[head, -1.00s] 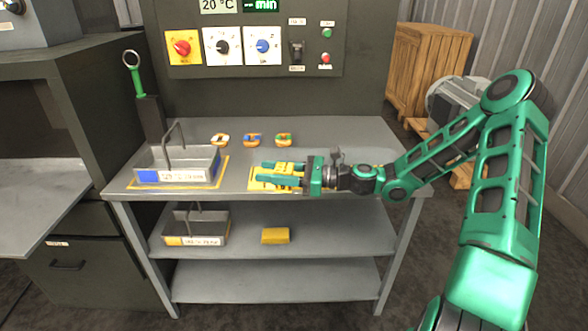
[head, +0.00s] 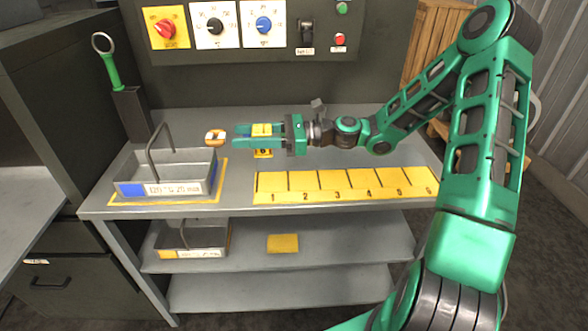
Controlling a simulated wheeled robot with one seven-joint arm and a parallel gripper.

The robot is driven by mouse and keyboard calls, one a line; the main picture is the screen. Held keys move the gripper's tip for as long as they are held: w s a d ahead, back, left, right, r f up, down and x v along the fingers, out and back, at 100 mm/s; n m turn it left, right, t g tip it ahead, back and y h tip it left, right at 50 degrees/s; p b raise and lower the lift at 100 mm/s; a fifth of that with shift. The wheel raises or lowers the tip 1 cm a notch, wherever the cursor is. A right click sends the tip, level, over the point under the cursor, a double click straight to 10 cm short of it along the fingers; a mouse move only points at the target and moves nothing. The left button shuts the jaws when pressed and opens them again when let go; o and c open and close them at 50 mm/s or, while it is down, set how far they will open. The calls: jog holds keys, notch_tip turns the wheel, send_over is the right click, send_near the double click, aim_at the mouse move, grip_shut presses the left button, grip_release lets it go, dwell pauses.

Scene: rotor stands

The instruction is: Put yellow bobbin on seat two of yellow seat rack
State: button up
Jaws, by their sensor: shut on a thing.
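My gripper (head: 242,143) is shut on a yellow thing, which I take to be the yellow bobbin (head: 262,129). Yellow shows above the fingers and below them, with a dark mark on the lower part. The fingers hide the rest. My gripper points left, over the bench top, behind the yellow seat rack (head: 345,183). The rack is a flat yellow strip at the bench's front edge, with numbers 1 to 6 from left to right. Seat two (head: 305,182) is second from the left. All its seats look empty. The bobbin is apart from the rack.
A metal tray (head: 178,176) with a tall handle stands at left on a yellow-bordered area. Below are another tray (head: 195,238) and a yellow block (head: 283,243). A control panel rises behind.

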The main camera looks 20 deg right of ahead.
jog(key=s+d+f, duration=0.1)
jog(key=d+f, duration=0.1)
jog(key=d, duration=0.1)
jog(key=s+d+f, duration=0.1)
jog(key=d+f, duration=0.1)
jog(key=d, duration=0.1)
jog(key=s+d+f, duration=0.1)
jog(key=d+f, duration=0.1)
jog(key=d, duration=0.2)
jog(key=shift+s, duration=0.15)
jog(key=shift+f, duration=2)
jog(key=o, duration=1.3)
jog(key=shift+f, duration=0.1)
jog(key=shift+c, duration=0.2)
jog(key=v, duration=1.2)
jog(key=shift+s, duration=0.1)
